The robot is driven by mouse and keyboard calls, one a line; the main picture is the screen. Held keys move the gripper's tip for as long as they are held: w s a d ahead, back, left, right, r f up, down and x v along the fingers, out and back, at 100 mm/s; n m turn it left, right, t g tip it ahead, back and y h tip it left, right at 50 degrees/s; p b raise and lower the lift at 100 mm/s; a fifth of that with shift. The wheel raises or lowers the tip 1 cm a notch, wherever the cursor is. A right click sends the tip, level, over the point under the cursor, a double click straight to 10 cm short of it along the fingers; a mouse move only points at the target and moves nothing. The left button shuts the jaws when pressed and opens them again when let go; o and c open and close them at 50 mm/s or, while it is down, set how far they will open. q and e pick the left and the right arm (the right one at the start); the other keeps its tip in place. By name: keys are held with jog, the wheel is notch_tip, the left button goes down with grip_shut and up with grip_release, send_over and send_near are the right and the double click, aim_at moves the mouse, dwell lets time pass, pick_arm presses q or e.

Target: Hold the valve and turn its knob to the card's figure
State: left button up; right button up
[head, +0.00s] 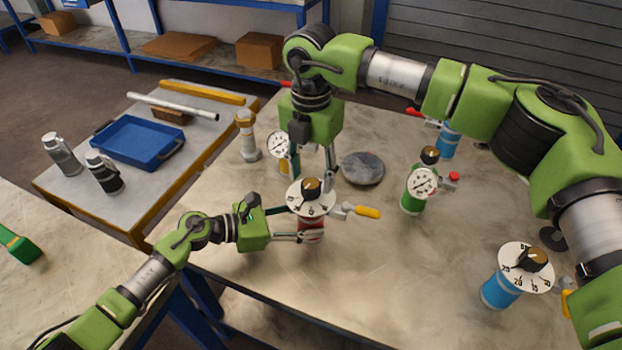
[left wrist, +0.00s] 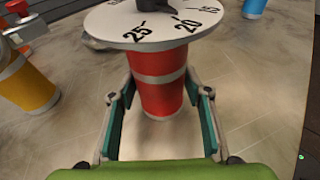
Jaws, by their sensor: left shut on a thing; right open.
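The red valve (head: 310,232) stands upright on the table, with a white numbered dial (head: 297,199) and a black knob with a tan top (head: 311,187). A yellow-handled lever (head: 366,211) shows at its right side. My left gripper (head: 298,224) is shut on the red body from the left, below the dial. In the left wrist view the red body (left wrist: 160,97) stands between the fingers (left wrist: 162,112), and 25 and 20 show on the dial. My right gripper (head: 314,172) is open, pointing down just above the knob. No card with a figure is visible.
A blue valve with a dial (head: 499,293) stands at right, and a green gauge vessel (head: 412,200) behind it. A grey disc (head: 362,168) and a beige flanged post (head: 247,138) stand further back. A blue tray (head: 138,141) is on the side table. The front tabletop is clear.

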jog(key=shift+f, duration=1)
jog(key=c, duration=1.1)
jog(key=shift+n, duration=0.4)
jog(key=n, duration=0.3)
jog(key=shift+n, duration=2)
